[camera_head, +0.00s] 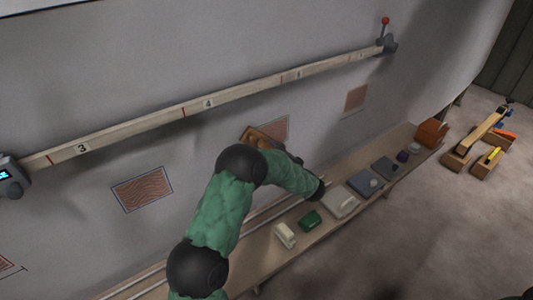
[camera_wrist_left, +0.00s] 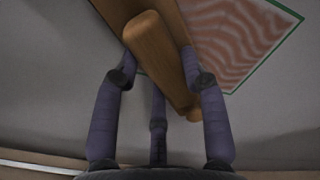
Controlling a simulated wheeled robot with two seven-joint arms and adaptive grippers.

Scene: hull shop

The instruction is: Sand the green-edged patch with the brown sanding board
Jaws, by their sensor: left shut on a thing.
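The brown sanding board (camera_head: 258,137) is against or close to the hull wall, overlapping the left part of a reddish wavy-grained patch (camera_head: 277,127). In the left wrist view the patch (camera_wrist_left: 245,45) has a green edge, and the board's wooden handle (camera_wrist_left: 158,45) crosses in front of its left side. My left gripper (camera_wrist_left: 160,72) is shut on the handle, with fingers on both sides. In the head view my green arm hides most of the gripper and part of the board. I cannot tell whether the board touches the patch. My right gripper is not in view.
A numbered rail (camera_head: 235,97) runs along the hull above the patches. Other patches are at left (camera_head: 142,189) and right (camera_head: 356,97). A bench (camera_head: 262,240) below holds several tools, including a green block (camera_head: 310,220). Wooden blocks (camera_head: 483,163) stand on the floor at right.

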